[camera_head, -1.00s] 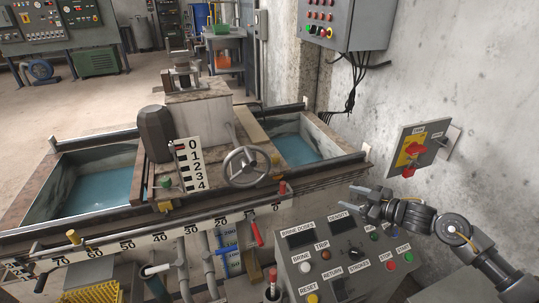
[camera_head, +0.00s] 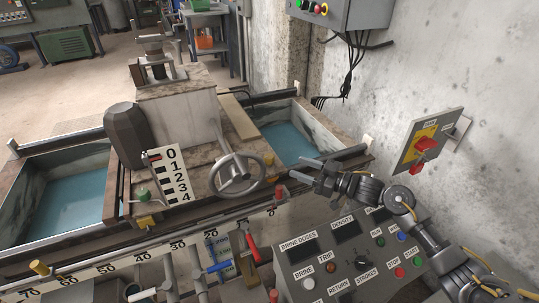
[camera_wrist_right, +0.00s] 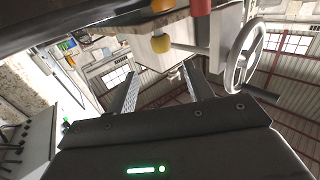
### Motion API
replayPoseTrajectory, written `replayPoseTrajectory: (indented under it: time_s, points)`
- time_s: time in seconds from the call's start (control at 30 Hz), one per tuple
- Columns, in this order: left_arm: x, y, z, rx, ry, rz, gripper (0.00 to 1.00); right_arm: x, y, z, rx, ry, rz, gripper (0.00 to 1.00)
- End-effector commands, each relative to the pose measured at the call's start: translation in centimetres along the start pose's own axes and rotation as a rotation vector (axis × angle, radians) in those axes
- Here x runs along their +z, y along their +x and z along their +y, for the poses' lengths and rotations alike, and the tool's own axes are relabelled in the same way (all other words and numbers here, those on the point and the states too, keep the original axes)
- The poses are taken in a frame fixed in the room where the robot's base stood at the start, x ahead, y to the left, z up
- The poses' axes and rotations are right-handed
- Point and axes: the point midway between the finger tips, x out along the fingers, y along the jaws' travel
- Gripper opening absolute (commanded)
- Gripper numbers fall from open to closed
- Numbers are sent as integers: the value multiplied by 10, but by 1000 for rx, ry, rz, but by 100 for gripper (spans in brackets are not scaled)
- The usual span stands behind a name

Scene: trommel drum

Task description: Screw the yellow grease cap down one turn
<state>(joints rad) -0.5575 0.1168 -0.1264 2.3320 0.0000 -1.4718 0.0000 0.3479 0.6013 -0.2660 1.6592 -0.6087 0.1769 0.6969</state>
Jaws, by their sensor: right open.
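A small yellow cap (camera_head: 268,158) stands just right of the grey handwheel (camera_head: 240,174) on the machine. I take it to be the grease cap. In the right wrist view a yellow rounded knob (camera_wrist_right: 160,43) shows beyond the gap between my fingers; I cannot tell for sure that it is the same cap. My right gripper (camera_head: 301,168) is open and empty, its fingers pointing left toward the cap, to the right of it and apart from it. Its two fingers also show spread in the right wrist view (camera_wrist_right: 159,70). My left gripper is not in view.
A red knob (camera_head: 280,192) sits below the cap, near the gripper. The control panel (camera_head: 330,262) lies under my right arm. A red-handled switch box (camera_head: 425,150) is on the wall at right. Water tanks (camera_head: 290,140) flank the machine.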

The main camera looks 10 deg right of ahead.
Motion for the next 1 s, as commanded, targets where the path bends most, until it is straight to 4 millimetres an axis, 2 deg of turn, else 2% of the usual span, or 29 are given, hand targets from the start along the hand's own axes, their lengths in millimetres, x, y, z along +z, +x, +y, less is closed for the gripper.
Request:
replayPoseTrajectory:
  time_s: [0.17,0.6,0.8,1.0]
  points:
    - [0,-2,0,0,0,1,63,0,16,-2,-9,0,3,52]
    - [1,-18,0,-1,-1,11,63,0,90,-2,-7,1,1,52]
    - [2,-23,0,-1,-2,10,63,1,108,-1,-4,-1,-1,52]
    - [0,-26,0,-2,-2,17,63,0,111,-1,-3,-1,-2,52]
